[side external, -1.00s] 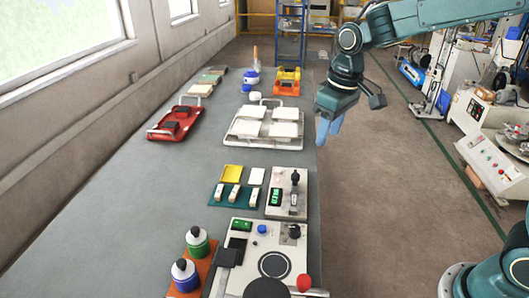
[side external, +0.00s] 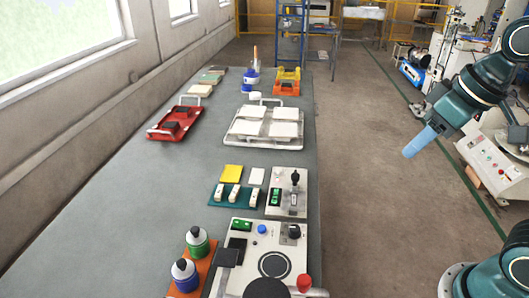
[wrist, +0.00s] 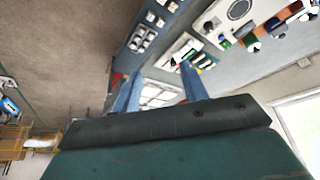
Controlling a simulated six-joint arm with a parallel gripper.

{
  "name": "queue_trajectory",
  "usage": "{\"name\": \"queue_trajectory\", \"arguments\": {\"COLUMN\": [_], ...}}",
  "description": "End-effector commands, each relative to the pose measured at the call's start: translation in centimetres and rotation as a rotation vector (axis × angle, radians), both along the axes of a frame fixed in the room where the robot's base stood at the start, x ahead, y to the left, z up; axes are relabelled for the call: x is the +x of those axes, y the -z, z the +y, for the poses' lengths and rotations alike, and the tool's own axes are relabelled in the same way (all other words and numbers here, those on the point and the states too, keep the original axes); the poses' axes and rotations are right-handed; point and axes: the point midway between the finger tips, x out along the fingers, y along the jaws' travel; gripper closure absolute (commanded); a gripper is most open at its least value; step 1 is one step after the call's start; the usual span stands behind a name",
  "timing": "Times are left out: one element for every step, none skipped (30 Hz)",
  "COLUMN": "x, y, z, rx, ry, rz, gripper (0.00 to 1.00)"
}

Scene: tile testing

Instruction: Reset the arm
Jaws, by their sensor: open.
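My gripper (side external: 418,143) is off to the right of the bench in the side external view, over the open floor, with its blue fingers pointing down and left. In the wrist view my gripper (wrist: 157,92) shows two blue fingers spread apart, with nothing between them. It is open and clear of the bench and everything on it.
The long grey bench (side external: 130,215) holds a white tray with white tiles (side external: 235,137), a red tray (side external: 160,133), a test device (side external: 289,190), a machine with a round plate (side external: 240,275) and two bottles (side external: 197,241). The floor (side external: 370,220) right of the bench is clear.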

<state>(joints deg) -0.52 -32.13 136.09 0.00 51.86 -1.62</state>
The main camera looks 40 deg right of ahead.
Motion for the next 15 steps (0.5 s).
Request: {"name": "queue_trajectory", "arguments": {"x": [-0.9, -1.4, -2.0, -2.4, -2.7, -3.1, -3.4, -3.7, -3.9, -4.0, -4.2, -4.3, -4.3, -4.4, -4.4], "y": [0.1, 0.2, 0.3, 0.4, 0.6, 0.7, 0.8, 0.9, 1.0, 1.0, 1.1, 1.1, 1.2, 1.2, 1.2], "z": [-0.1, -0.1, -0.1, -0.1, -0.1, -0.2, -0.2, -0.2, -0.2, -0.2, -0.2, -0.2, -0.2, -0.2, -0.2], "rx": [0.003, 0.003, 0.005, 0.006, 0.008, 0.008, 0.010, 0.010, 0.011, 0.012, 0.012, 0.013, 0.013, 0.013, 0.013], "ry": [0.007, 0.011, 0.015, 0.018, 0.021, 0.024, 0.027, 0.029, 0.031, 0.032, 0.033, 0.035, 0.035, 0.035, 0.036], "rz": [-0.017, -0.023, -0.032, -0.039, -0.044, -0.051, -0.055, -0.059, -0.063, -0.066, -0.068, -0.069, -0.070, -0.070, -0.070], "gripper": [0.56, 0.56, 0.56, 0.56, 0.56, 0.56, 0.56, 0.56, 0.56, 0.56, 0.56, 0.56, 0.56, 0.56, 0.56]}}
